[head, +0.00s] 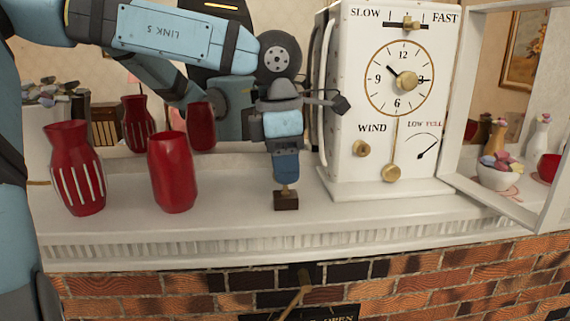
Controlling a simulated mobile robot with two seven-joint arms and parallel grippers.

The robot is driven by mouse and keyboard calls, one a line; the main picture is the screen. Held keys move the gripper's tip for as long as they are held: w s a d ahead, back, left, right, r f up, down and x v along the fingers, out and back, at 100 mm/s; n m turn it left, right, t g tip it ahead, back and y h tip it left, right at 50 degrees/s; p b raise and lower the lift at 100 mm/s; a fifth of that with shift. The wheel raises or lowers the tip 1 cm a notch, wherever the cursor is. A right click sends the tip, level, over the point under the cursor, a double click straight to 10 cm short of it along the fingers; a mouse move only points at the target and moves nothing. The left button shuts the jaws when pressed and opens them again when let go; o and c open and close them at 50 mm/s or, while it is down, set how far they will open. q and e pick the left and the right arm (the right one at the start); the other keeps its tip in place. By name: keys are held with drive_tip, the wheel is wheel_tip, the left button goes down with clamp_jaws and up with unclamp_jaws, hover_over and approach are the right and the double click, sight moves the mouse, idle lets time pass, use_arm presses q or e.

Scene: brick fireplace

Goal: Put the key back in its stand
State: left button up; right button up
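My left gripper (286,178) comes down from above over the mantel, pointing straight down, left of the white clock. Its fingers look closed together around the upper part of the brass key (286,189), which they hide. Only a short brass piece shows below the fingertips. Under it the small dark stand (286,201) sits on the mantel near the front edge. The key's lower end meets the top of the stand; I cannot tell how deep it goes in. My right gripper is not in view.
The white clock (349,150) with wind and speed dials stands right of the stand, its glass door (459,101) open. Two red vases (172,171) (76,168) stand to the left. A mirror behind reflects them. The white mantel (235,217) is clear between vases and stand.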

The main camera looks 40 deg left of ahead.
use_arm(q)
wheel_tip(320, 180, up, 14)
drive_tip(key=s, duration=0.1)
drive_tip(key=shift+a, duration=0.35)
drive_tip(key=shift+f, duration=0.15)
idle(0.4)
